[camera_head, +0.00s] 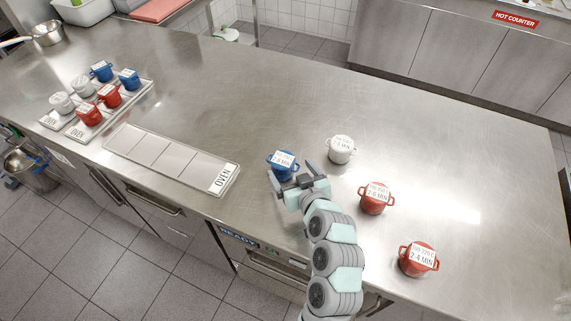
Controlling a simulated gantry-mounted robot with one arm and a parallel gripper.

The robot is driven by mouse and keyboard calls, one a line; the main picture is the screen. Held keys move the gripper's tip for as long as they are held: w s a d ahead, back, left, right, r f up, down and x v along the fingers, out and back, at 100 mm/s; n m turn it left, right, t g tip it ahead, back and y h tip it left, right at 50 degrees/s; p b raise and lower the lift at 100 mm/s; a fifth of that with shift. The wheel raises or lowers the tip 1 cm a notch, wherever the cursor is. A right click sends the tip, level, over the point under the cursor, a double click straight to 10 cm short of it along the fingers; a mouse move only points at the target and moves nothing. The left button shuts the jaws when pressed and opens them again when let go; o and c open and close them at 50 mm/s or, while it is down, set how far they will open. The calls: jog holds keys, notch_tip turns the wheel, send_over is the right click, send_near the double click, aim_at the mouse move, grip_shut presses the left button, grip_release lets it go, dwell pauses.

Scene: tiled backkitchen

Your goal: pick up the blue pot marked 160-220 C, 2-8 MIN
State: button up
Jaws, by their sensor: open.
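A blue pot (283,172) with a white label on its lid stands on the steel counter near the middle of the view. The label's lower line seems to read 2-8 MIN; its upper line is too small to read surely. My gripper (292,177) is open at the pot's near right side, its fingers close to the pot. Whether the fingers touch it I cannot tell. The gripper hides part of the pot's lower right side.
A white pot (341,149) and two red pots (376,198) (418,260) stand to the right. An empty tray marked OVEN (225,178) lies to the left. Filled trays (147,89) with several pots stand farther left. The counter's back middle is clear.

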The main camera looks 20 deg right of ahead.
aim_at(280, 158)
jog(key=x, duration=0.3)
jog(key=shift+w+a, duration=0.1)
jog(key=x, duration=0.5)
jog(key=shift+w+a+r, duration=0.1)
jog(key=shift+a+r, duration=0.1)
jog(key=shift+a, duration=0.1)
jog(key=c, duration=1.8)
